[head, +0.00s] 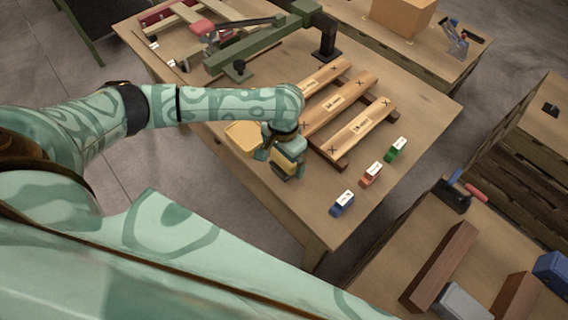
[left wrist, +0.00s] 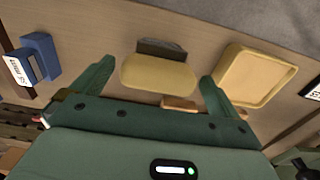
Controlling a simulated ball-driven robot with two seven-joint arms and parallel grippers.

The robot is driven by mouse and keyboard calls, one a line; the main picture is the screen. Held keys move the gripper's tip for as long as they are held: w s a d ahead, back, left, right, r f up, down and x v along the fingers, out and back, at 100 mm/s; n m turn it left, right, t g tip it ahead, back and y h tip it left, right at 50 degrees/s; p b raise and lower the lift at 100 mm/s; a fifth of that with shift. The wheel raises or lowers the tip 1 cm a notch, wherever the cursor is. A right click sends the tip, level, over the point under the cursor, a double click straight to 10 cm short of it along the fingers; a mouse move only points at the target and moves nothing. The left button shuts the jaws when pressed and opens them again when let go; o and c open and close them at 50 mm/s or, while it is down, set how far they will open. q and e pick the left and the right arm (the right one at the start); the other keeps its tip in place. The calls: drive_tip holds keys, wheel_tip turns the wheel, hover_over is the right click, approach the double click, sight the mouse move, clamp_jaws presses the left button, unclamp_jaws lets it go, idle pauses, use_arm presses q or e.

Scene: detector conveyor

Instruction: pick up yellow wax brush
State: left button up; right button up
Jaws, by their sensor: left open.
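The yellow wax brush (left wrist: 158,73) has a rounded yellow body and a dark grey bristle part along its upper side in the left wrist view. In the head view a bit of its yellow (head: 286,163) shows at my left gripper (head: 284,160), which partly hides it. In the left wrist view my left gripper (left wrist: 157,77) is open, with one green finger at each side of the brush. There are gaps between the fingers and the brush; I cannot tell the height difference. My right gripper is not in view.
A yellow tray (head: 242,138) lies left of the gripper and close to the brush (left wrist: 258,76). Labelled wooden planks (head: 345,117) lie beyond. The table's near right corner is clear.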

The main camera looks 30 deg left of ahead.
use_arm(q)
drive_tip(key=shift+s+r, duration=0.1)
drive_tip(key=c, duration=1.1)
drive_tip(key=shift+o, duration=0.2)
drive_tip(key=shift+r+p, duration=0.35)
drive_tip(key=shift+r, duration=0.2)
wheel_tip(320, 180, up, 3)
drive_tip(key=shift+d+r+p, duration=0.1)
drive_tip(key=shift+p, duration=0.8)
drive_tip(key=s+d+r+p, duration=0.2)
drive_tip(key=s+r+p, duration=0.1)
drive_tip(key=s, duration=0.3)
drive_tip(key=s+d+r+p, duration=0.2)
drive_tip(key=s+r+p, duration=0.1)
drive_tip(key=s+r, duration=0.2)
drive_tip(key=shift+s+d+r+p, duration=0.25)
drive_tip(key=shift+s+r+p, duration=0.15)
drive_tip(key=shift+s, duration=0.75)
drive_tip(key=shift+o, duration=0.8)
